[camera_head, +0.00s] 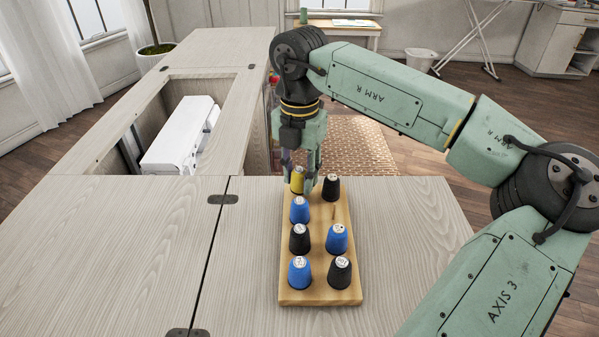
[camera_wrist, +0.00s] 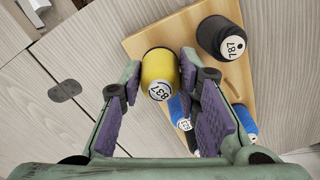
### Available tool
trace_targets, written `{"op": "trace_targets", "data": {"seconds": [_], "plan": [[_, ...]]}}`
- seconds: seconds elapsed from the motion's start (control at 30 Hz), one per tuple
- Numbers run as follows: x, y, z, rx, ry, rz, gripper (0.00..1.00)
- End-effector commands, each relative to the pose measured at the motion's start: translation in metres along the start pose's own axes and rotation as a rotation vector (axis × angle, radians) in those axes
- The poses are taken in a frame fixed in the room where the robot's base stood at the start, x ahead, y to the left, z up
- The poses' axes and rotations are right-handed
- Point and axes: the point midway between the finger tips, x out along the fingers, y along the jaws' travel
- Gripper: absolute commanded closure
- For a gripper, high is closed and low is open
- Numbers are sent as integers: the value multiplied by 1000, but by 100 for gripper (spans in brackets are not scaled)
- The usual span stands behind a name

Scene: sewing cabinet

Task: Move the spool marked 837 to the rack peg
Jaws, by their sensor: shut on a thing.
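A yellow spool (camera_wrist: 159,78) is between the fingers of my gripper (camera_wrist: 160,88) in the wrist view; its label seems to read 837. In the head view the yellow spool (camera_head: 297,181) is at the far left corner of the wooden rack (camera_head: 320,294), partly hidden by my gripper (camera_head: 305,183). My gripper is shut on it from above. I cannot tell whether its base touches the rack.
Several blue and black spools stand close together on the rack, including a blue one (camera_head: 299,211) just in front of the yellow. The far black spool, marked 787 (camera_wrist: 220,38), stands beside my fingers. A white sewing machine (camera_head: 181,135) sits in the cabinet opening. The left tabletop is clear.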

Motion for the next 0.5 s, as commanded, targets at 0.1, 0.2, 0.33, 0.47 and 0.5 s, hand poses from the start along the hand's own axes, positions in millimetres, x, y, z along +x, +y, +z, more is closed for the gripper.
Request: {"op": "trace_targets", "data": {"seconds": [0.1, 0.2, 0.33, 0.47, 0.5], "plan": [[1, 0, 0, 0, 0, 0, 86], [1, 0, 0, 0, 0, 0, 86], [0, 0, 0, 0, 0, 0, 64], [0, 0, 0, 0, 0, 0, 55], [0, 0, 0, 0, 0, 0, 53]]}}
